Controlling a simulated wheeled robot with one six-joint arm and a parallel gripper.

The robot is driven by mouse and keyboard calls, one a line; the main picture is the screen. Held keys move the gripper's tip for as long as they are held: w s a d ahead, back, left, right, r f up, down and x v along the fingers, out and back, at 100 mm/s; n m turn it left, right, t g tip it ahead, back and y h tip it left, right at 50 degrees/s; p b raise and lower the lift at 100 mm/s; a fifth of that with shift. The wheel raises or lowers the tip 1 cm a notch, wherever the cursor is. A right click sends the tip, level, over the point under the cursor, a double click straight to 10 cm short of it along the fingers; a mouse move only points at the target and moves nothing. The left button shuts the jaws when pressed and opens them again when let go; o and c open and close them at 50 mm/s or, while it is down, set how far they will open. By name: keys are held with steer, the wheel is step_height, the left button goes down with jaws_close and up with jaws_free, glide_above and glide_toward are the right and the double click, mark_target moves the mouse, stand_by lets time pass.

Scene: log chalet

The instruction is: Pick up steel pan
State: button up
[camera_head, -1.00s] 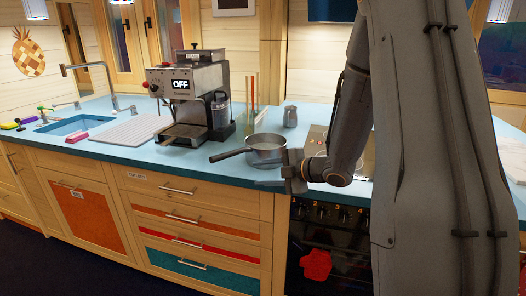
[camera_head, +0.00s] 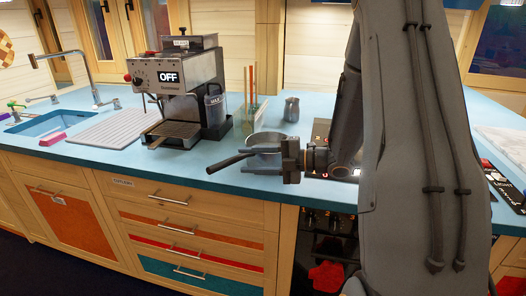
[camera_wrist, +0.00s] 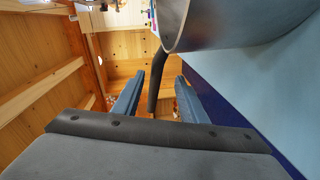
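The steel pan (camera_head: 266,138) stands on the blue counter, its dark handle (camera_head: 228,162) pointing left and toward the front edge. My gripper (camera_head: 246,161) is at the pan's near side, with its fingers pointing left toward the handle. In the wrist view, the fingers (camera_wrist: 160,95) are spread apart and open. The pan's metal side (camera_wrist: 225,25) fills the upper right there, and the dark handle (camera_wrist: 156,85) shows in the gap between the fingers. I cannot tell whether the fingers touch it. My gripper hides part of the pan in the head view.
A coffee machine (camera_head: 180,88) stands left of the pan. Behind the pan are a glass holder with sticks (camera_head: 252,108) and a small metal jug (camera_head: 291,109). A ribbed drying mat (camera_head: 108,127) and a sink (camera_head: 50,124) lie farther left. Drawers (camera_head: 185,215) are below the counter edge.

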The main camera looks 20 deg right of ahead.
steer(key=p+x, duration=0.1)
steer(key=x, duration=0.3)
steer(key=p+x, duration=0.1)
steer(key=x, duration=0.1)
steer(key=shift+w+d+r+p, duration=0.1)
steer(key=shift+w+r+p, duration=0.2)
steer(key=shift+w+p, duration=0.1)
steer(key=shift+w+a+f, duration=0.15)
steer(key=shift+w+a, duration=0.15)
steer(key=shift+a, duration=0.1)
jaws_close()
stand_by(0.7)
